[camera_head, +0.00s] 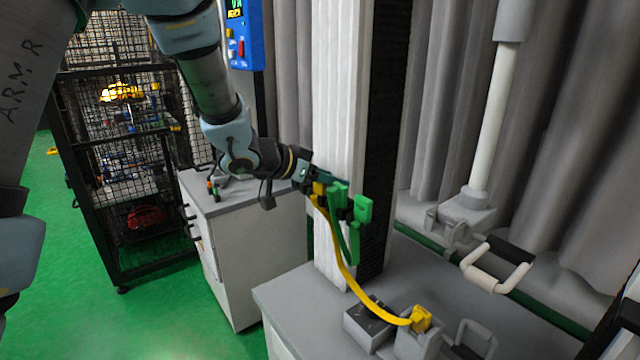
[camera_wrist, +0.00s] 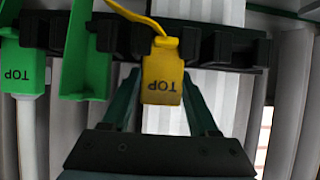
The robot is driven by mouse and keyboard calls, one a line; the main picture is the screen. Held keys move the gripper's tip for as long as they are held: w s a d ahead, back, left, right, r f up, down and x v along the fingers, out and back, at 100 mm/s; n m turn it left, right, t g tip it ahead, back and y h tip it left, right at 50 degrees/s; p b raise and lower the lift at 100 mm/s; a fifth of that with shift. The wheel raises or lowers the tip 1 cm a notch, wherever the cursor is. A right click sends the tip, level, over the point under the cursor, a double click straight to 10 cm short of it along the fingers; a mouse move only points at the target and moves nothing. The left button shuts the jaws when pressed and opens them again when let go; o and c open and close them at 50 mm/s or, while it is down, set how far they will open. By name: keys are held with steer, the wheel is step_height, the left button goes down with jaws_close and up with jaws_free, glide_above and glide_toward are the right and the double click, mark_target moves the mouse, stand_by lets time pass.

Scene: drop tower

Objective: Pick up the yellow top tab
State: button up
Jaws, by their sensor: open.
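The yellow top tab (camera_wrist: 162,82) hangs from a black slotted rack (camera_wrist: 236,48) in the wrist view, with the word TOP upside down on it. In the head view the yellow tab (camera_head: 319,188) is small and right at my gripper's end. My gripper (camera_wrist: 160,76) is open, with one dark green finger on each side of the tab. Small gaps seem to show beside the tab; I cannot tell whether the fingers reach fully around it. In the head view my gripper (camera_head: 307,178) is at the white column, partly hidden by its own wrist.
Green tabs (camera_head: 362,208) hang just right of the yellow one; in the wrist view a green TOP tab (camera_wrist: 24,70) is at left. A yellow strap (camera_head: 346,270) runs down to a yellow connector (camera_head: 420,318) on the grey base. A grey cabinet (camera_head: 245,240) stands left.

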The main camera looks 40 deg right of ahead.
jaws_close()
stand_by(0.5)
steer(key=shift+r, duration=0.6)
step_height(320, 180, up, 2)
steer(key=shift+r, duration=0.1)
steer(key=w+a+b, duration=0.1)
steer(key=a+b, duration=0.1)
steer(key=a, duration=1.6)
steer(key=shift+b, duration=0.4)
